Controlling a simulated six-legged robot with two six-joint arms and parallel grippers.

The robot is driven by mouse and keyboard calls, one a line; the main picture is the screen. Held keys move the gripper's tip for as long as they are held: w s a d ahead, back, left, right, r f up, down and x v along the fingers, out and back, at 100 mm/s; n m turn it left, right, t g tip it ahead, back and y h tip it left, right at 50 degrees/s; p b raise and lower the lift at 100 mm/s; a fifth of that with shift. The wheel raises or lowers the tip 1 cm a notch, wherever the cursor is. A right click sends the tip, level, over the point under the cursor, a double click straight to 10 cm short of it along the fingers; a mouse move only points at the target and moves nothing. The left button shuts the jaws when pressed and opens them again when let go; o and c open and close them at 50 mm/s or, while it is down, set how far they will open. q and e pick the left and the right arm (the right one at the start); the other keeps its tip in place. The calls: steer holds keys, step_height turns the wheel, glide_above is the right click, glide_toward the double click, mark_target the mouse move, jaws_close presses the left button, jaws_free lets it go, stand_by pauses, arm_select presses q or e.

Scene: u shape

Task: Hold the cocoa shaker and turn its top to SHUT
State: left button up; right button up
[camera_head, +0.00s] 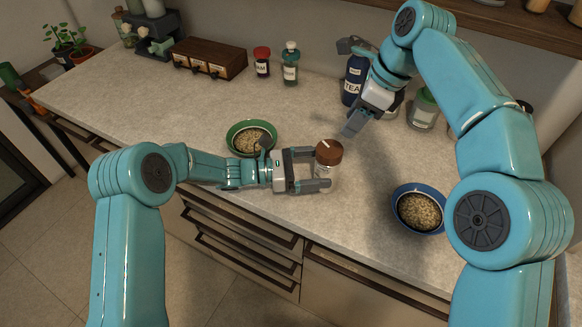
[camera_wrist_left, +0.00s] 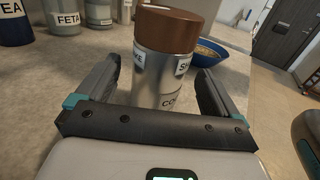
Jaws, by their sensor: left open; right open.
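The cocoa shaker (camera_head: 329,153) stands upright on the counter, with a brown top and a silver body with labels. In the left wrist view the cocoa shaker (camera_wrist_left: 168,60) sits between the fingers of my left gripper (camera_head: 318,170), which is open around it with gaps visible. A label starting with "S" shows at the right of its upper body, one ending "VE" at the left, and "CO" lower down. The left gripper (camera_wrist_left: 145,90) fingers lie either side. My right gripper (camera_head: 355,122) is open and empty above the counter, behind and right of the shaker, near the TEA container.
A green bowl (camera_head: 240,127) and a blue bowl (camera_head: 394,208) of grainy food flank the shaker. A TEA canister (camera_head: 353,80) and a green-lidded jar (camera_head: 424,108) stand at the back. A red-topped jar (camera_head: 262,66), a teal bottle (camera_head: 290,72) and a wooden drawer box (camera_head: 222,54) are farther left.

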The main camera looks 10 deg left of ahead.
arm_select(q)
steer(key=shift+x, duration=1.15)
steer(key=shift+w+d, duration=0.1)
steer(key=shift+d, duration=0.2)
steer(key=c, duration=1.4)
